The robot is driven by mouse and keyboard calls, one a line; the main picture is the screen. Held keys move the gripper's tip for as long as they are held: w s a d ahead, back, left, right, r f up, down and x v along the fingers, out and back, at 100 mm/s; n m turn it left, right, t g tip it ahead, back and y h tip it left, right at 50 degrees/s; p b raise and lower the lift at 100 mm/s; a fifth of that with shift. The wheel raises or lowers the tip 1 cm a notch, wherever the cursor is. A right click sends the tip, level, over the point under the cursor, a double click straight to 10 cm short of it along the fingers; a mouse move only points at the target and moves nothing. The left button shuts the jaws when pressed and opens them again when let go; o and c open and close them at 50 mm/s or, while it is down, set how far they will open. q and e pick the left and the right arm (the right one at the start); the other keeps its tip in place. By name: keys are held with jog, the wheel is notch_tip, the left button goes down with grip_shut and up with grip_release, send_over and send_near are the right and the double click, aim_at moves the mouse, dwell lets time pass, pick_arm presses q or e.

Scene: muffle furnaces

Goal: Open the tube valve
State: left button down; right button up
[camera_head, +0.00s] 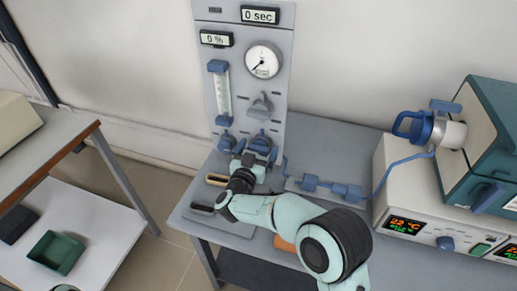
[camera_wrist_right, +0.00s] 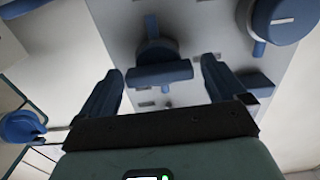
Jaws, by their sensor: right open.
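The grey panel (camera_head: 262,90) carries several fittings: a blue-ended flow tube (camera_head: 221,92), a round gauge (camera_head: 263,61), a grey knob (camera_head: 261,105) and blue valve parts (camera_head: 227,142) low down. My right gripper (camera_head: 252,160) reaches up to the lower part of the panel, partly covering the lower blue fittings. In the right wrist view my open gripper (camera_wrist_right: 161,88) has one finger either side of a blue valve handle (camera_wrist_right: 160,73). The handle lies crosswise between the fingers, with visible space at both sides. Which fitting is the tube valve is not certain.
A furnace (camera_head: 484,140) with a control box (camera_head: 420,205) and a blue hose (camera_head: 397,168) stands at the right. A blue fitting (camera_head: 330,188) lies on the bench (camera_head: 335,140). A white shelf table (camera_head: 85,225) with a green tray (camera_head: 57,252) is at the left.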

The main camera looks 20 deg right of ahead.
pick_arm(q)
jog(key=shift+w, duration=0.1)
pick_arm(e)
jog(key=shift+w+d, duration=0.2)
jog(key=shift+w, duration=0.1)
jog(key=c, duration=1)
jog(key=shift+o, duration=0.2)
